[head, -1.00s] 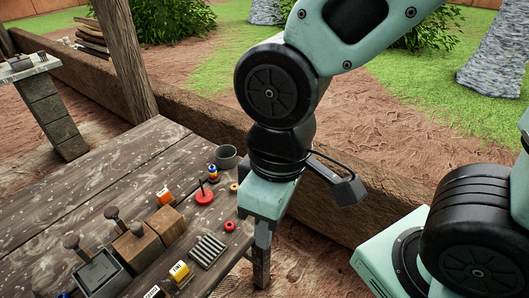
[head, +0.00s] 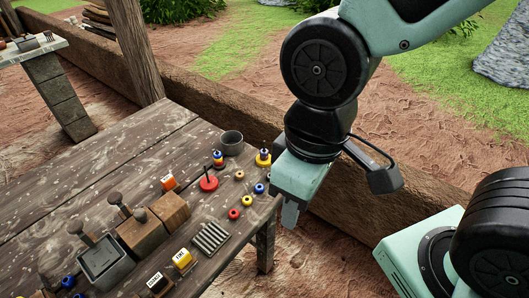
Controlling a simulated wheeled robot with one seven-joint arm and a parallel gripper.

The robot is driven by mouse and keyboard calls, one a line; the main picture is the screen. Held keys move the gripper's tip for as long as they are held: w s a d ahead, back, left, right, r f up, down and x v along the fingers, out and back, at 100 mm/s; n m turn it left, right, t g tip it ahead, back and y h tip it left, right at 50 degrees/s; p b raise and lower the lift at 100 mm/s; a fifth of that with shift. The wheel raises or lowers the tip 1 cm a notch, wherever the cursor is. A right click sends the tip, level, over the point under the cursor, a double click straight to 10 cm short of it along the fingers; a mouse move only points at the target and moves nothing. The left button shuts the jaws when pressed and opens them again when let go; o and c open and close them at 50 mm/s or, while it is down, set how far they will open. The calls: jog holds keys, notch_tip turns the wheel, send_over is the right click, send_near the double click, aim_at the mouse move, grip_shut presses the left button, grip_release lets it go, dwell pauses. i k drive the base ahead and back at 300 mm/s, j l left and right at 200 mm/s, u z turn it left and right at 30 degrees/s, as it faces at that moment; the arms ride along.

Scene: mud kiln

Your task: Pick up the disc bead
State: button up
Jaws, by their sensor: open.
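A low wall (head: 230,110) runs behind.

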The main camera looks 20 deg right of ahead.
aim_at(262, 154)
jog(key=i+j+z, duration=0.1)
jog(key=i+z, duration=0.35)
jog(key=i+j+z, duration=0.15)
jog(key=z, duration=0.3)
jog(key=i, duration=0.1)
